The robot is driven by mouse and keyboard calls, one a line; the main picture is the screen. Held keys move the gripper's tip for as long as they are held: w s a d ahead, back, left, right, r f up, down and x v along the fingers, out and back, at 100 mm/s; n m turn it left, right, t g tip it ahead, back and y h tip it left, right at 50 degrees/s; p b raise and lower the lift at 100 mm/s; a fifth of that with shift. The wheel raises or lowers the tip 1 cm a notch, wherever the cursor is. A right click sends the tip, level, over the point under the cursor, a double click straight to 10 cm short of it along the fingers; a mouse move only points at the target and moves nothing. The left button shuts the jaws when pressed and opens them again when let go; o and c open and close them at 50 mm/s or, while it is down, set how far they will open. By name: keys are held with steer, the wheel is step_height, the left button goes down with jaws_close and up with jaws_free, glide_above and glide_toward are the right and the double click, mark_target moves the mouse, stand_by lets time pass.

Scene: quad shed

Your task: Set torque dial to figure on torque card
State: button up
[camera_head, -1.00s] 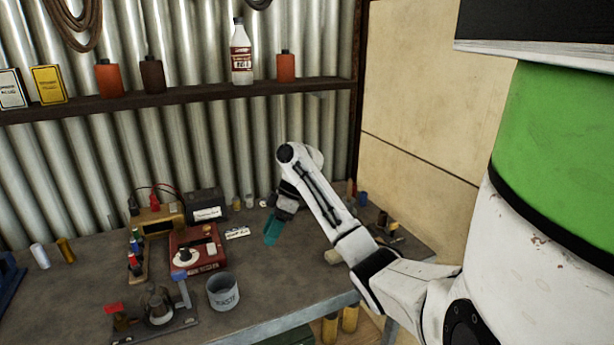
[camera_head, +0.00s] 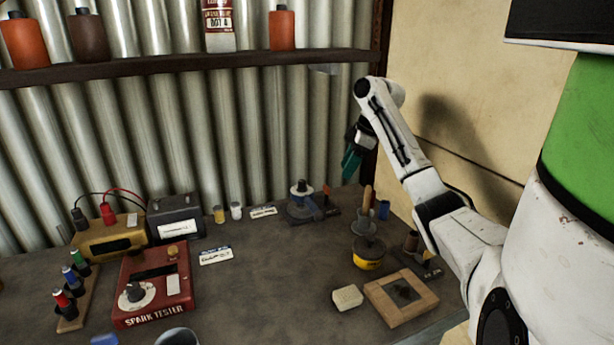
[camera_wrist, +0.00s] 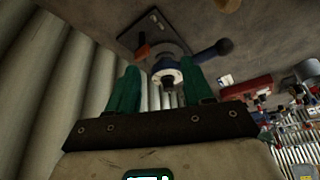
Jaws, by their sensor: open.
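My gripper (camera_head: 352,163) has teal fingers and is raised above the back right of the bench. Its fingers stand apart with nothing between them, as the wrist view shows (camera_wrist: 160,67). A blue device on a dark base plate (camera_head: 302,213) stands at the back of the bench, left of and below my gripper. It has a pale ring with a dark knob on top, possibly the torque dial (camera_head: 301,187). In the wrist view the ringed knob (camera_wrist: 168,77) appears beyond and between the fingers. A small white card (camera_head: 263,212) lies left of the device; its print is too small to read.
A second card (camera_head: 215,256) lies beside the red spark tester (camera_head: 170,286), which has its own white dial. A funnel, a yellow tin (camera_head: 368,258) and a wooden frame (camera_head: 382,290) stand at the right. The bench middle is clear. The corrugated wall is close behind.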

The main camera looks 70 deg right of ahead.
steer(key=p, duration=0.1)
glide_above(303, 181)
steer(key=s, duration=0.3)
steer(key=shift+w+d, duration=0.15)
steer(key=shift+d, duration=0.1)
steer(key=x, duration=0.3)
steer(key=shift+w+f+p, duration=0.2)
steer(key=shift+w+p, duration=0.05)
steer(key=shift+p, duration=0.05)
steer(key=shift+x, duration=0.8)
steer(key=shift+a, duration=0.1)
jaws_close()
